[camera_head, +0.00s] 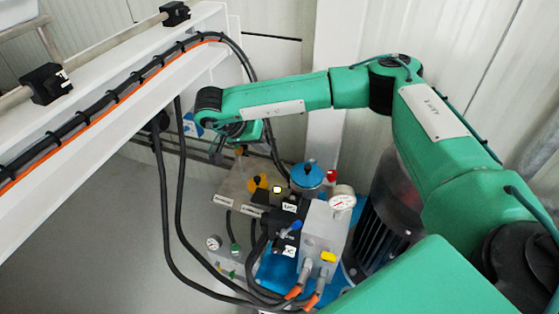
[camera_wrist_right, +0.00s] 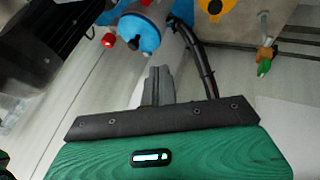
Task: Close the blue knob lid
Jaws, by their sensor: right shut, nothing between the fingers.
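The blue round lid with a small knob on top (camera_head: 307,176) sits on the pump unit near the middle of the head view. In the right wrist view it is a blue round part (camera_wrist_right: 139,35) at the upper left, beyond my fingertips. Whether the lid is fully seated cannot be told. My right gripper (camera_wrist_right: 158,82) is shut and empty, with a clear gap in the picture between its fingers and the lid. In the head view my right arm reaches across behind the pump, and its gripper (camera_head: 247,131) is up and left of the lid, fingers not clear. My left gripper is not in view.
Black hoses (camera_head: 165,200) hang at the left, below a white beam (camera_head: 120,85). Grey floor lies open at lower left.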

